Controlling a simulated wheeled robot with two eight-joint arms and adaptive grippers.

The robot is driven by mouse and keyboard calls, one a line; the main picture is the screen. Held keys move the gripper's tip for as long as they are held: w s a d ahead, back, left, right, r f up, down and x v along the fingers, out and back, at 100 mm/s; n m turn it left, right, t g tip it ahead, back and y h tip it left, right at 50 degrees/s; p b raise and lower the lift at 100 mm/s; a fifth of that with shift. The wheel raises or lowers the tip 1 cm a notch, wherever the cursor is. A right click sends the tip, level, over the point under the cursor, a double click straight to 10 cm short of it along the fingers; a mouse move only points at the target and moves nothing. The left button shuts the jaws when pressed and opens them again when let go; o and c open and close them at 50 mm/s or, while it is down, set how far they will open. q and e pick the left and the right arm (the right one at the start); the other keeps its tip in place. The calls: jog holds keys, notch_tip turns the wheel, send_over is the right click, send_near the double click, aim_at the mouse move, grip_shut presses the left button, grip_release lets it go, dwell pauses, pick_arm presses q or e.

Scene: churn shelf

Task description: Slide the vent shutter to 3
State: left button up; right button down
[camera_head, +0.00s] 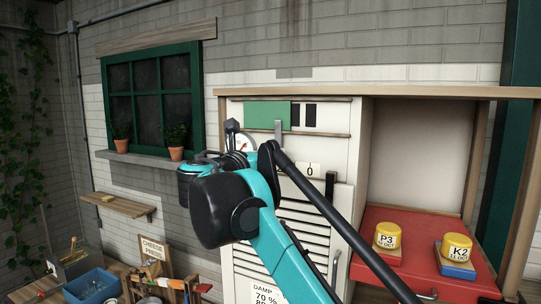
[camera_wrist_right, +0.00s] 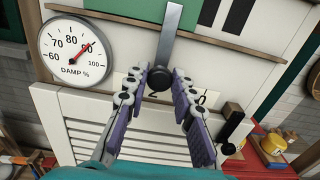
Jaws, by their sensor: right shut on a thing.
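The vent shutter is a green panel (camera_head: 267,114) in the slot at the top of the white cabinet. Two dark openings (camera_head: 304,116) show uncovered to its right. A grey metal tab (camera_head: 279,130) hangs down from the shutter; in the wrist view the tab (camera_wrist_right: 171,35) ends in a black knob (camera_wrist_right: 159,79). My right gripper (camera_wrist_right: 160,80) is shut on this knob, one purple-padded finger on each side. In the head view my right arm hides the fingers and the knob. A small plate with 0 (camera_head: 313,170) sits below the slot. My left gripper is out of view.
A round damp gauge (camera_wrist_right: 76,50) reads about 90, left of the gripper. A black upright handle (camera_head: 331,190) stands at the right of the louvred door (camera_head: 300,215). A red shelf (camera_head: 425,278) bears yellow-topped weights marked P3 (camera_head: 388,238) and K2 (camera_head: 457,249).

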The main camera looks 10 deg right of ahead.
jog(key=w+a+p, duration=0.2)
jog(key=a, duration=0.1)
jog(key=shift+w+a+r, duration=0.1)
jog(key=shift+a, duration=0.1)
jog(key=c, duration=1.3)
grip_release()
jog(key=shift+w+a, duration=0.2)
jog(key=shift+a, duration=0.1)
jog(key=shift+s, duration=0.1)
jog(key=v, duration=1.1)
jog(key=shift+s+a, duration=0.25)
jog(key=shift+a, duration=0.05)
